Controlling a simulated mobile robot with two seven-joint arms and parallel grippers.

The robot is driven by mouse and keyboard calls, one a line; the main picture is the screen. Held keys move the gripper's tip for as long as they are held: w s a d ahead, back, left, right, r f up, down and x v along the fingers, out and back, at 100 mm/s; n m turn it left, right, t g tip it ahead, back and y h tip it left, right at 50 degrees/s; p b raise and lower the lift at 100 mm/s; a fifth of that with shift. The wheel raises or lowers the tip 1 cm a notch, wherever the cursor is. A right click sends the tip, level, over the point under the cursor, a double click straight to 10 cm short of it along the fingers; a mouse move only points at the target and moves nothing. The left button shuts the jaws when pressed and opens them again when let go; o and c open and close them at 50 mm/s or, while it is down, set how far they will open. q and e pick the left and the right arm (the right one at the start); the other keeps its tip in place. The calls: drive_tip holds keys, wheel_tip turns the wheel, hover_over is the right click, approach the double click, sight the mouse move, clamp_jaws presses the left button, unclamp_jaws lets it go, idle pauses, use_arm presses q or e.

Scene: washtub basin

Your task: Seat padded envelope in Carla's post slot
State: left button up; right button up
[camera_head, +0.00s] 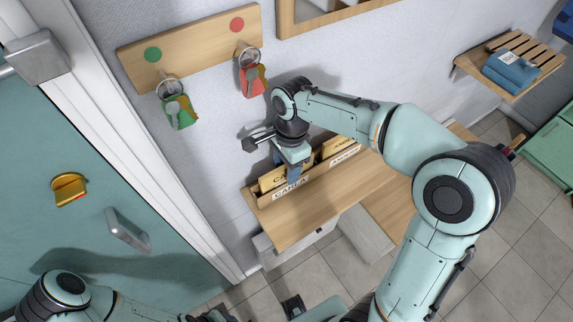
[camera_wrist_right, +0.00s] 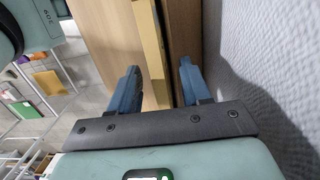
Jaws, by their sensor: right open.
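A tan padded envelope (camera_head: 272,179) stands upright in the slot labelled CARLA (camera_head: 290,187) of the wooden post rack on the wall. My right gripper (camera_head: 293,170) is just above that slot, pointing down. In the right wrist view its blue fingers (camera_wrist_right: 160,88) are open on either side of the envelope's thin edge (camera_wrist_right: 151,50), with gaps visible. The gripper hides part of the envelope and slot, so I cannot tell how deep it sits. My left arm is at the bottom left; its gripper is too cut off to read.
A second tan envelope (camera_head: 335,146) stands in the neighbouring slot. A wooden shelf (camera_head: 310,211) extends in front of the rack. Red (camera_head: 252,80) and green (camera_head: 179,112) key sets hang from a board above. A teal door (camera_head: 90,225) is at left.

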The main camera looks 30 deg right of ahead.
drive_tip(key=shift+r, duration=0.45)
drive_tip(key=r, duration=0.2)
drive_tip(key=r+p, duration=0.1)
drive_tip(key=r, duration=0.4)
drive_tip(key=shift+w+d, duration=0.15)
drive_tip(key=shift+d, duration=0.2)
use_arm(q)
drive_tip(key=shift+w+r, duration=0.55)
drive_tip(key=shift+r, duration=0.35)
